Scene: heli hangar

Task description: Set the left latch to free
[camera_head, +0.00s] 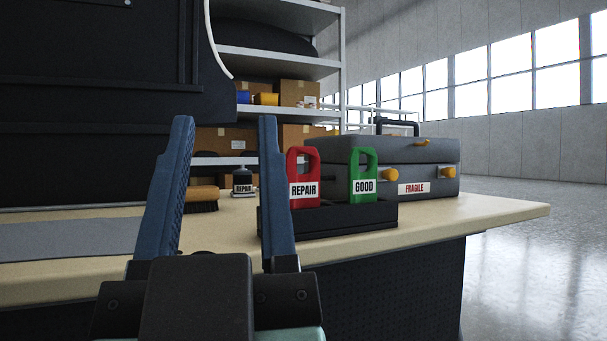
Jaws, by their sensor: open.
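A dark grey case (435,157) stands on the workbench at the right, with a black handle (397,122) on top and a white FRAGILE label. Orange fittings show on it: a larger one on the front (390,174), a small one near the lid (423,142), and one at the right edge (451,171). I cannot tell for sure which is the left latch or how it is set. The case's left part is partly hidden by the tags. My gripper (225,122) is open and empty, fingers pointing up, in front of the bench and left of the case.
A black holder (335,222) with a red REPAIR tag (303,178) and a green GOOD tag (363,176) stands before the case. Shelves stand behind.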

